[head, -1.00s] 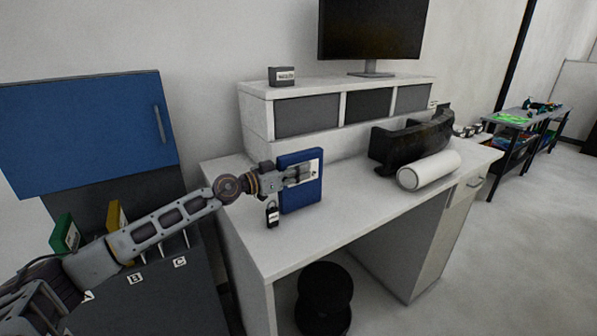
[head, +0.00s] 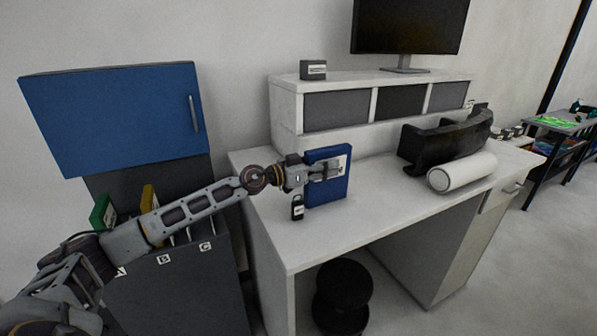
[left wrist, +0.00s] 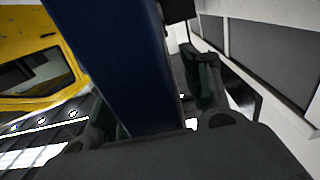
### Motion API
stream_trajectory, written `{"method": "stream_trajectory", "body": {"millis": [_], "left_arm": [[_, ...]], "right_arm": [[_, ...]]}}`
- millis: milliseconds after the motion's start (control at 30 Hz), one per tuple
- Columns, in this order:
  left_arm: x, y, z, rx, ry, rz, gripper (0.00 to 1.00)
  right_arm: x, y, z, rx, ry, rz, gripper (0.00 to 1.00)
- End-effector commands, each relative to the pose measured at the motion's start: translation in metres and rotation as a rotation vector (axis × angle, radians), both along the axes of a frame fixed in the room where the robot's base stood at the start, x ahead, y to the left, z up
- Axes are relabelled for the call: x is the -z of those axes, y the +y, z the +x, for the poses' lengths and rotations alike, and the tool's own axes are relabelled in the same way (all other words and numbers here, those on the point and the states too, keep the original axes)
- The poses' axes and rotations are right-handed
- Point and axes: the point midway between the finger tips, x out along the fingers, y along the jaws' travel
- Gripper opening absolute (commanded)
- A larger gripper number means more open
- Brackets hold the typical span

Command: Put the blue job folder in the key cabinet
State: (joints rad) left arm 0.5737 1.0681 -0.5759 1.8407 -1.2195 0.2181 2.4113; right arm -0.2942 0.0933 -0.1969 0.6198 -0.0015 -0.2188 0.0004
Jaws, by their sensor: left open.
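The blue job folder (head: 340,188) stands upright on the white desk, near its left end. My left gripper (head: 328,172) is at the folder, its fingers open. In the left wrist view the folder (left wrist: 115,55) runs between the two fingers (left wrist: 160,105); I cannot tell whether either touches it. My right gripper is out of view.
A small black padlock-like item (head: 297,207) is on the desk close below my left gripper. A white roll (head: 462,172) and a black curved object (head: 445,143) lie to the right. A black stool (head: 342,295) is under the desk. The desk front is clear.

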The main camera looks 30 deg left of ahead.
Motion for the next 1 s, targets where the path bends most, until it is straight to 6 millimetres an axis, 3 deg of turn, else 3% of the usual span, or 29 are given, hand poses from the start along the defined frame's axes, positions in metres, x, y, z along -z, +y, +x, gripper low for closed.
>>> {"method": "stream_trajectory", "body": {"millis": [567, 1000], "left_arm": [[0.003, 0.024, -0.03, -0.002, 0.002, 0.0, 0.48], [0.003, 0.038, -0.048, -0.001, 0.003, 0.0, 0.48]], "right_arm": [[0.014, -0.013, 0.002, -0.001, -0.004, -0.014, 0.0], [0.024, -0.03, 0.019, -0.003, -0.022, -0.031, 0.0]]}}
